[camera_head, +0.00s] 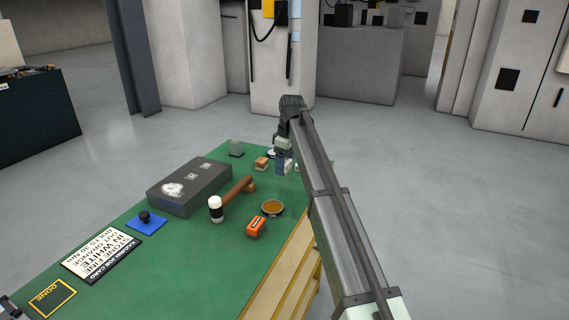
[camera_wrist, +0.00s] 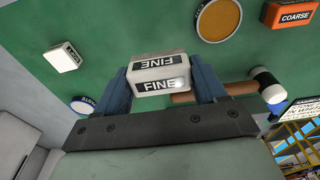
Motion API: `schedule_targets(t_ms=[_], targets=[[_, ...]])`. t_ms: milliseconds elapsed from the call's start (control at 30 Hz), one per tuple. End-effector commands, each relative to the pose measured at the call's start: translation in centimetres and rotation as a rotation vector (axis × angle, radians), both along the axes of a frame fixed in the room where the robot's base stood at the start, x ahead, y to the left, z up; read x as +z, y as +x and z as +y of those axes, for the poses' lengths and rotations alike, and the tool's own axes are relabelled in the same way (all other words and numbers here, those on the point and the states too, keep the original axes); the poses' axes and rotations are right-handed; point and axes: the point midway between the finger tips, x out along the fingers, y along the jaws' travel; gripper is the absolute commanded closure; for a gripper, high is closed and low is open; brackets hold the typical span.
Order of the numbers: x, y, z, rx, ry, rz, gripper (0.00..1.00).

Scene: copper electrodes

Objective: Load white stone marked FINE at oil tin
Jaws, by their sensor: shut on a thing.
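The white stone marked FINE (camera_wrist: 160,77) is between the two blue fingers of my gripper (camera_wrist: 161,88) in the wrist view, its FINE labels facing the camera. My gripper is shut on it. In the head view my gripper (camera_head: 284,148) is at the far right end of the green table, where the arm partly hides what it holds. The oil tin (camera_head: 272,208) is a round, shallow tin with amber contents and an OIL label, nearer the front edge. It also shows at the top of the wrist view (camera_wrist: 219,17), apart from the stone.
An orange COARSE stone (camera_head: 256,227) sits beside the oil tin. A mallet (camera_head: 217,208) lies left of it, near a dark grey block (camera_head: 188,187). In the wrist view a labelled white block (camera_wrist: 63,57) and a blue-rimmed round tin (camera_wrist: 84,106) lie left of my gripper.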

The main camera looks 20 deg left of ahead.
Motion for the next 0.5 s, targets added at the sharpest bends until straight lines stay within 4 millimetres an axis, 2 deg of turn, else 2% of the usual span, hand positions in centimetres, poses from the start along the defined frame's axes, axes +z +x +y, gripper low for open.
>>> schedule_targets(t_ms=[133, 267, 500], targets=[[0.0, -0.3, 0.0, 0.000, 0.000, 0.000, 0.54], [-0.2, -1.6, -0.1, 0.001, 0.000, 0.000, 0.54], [-0.8, -6.3, -0.3, 0.002, 0.000, 0.000, 0.54]])
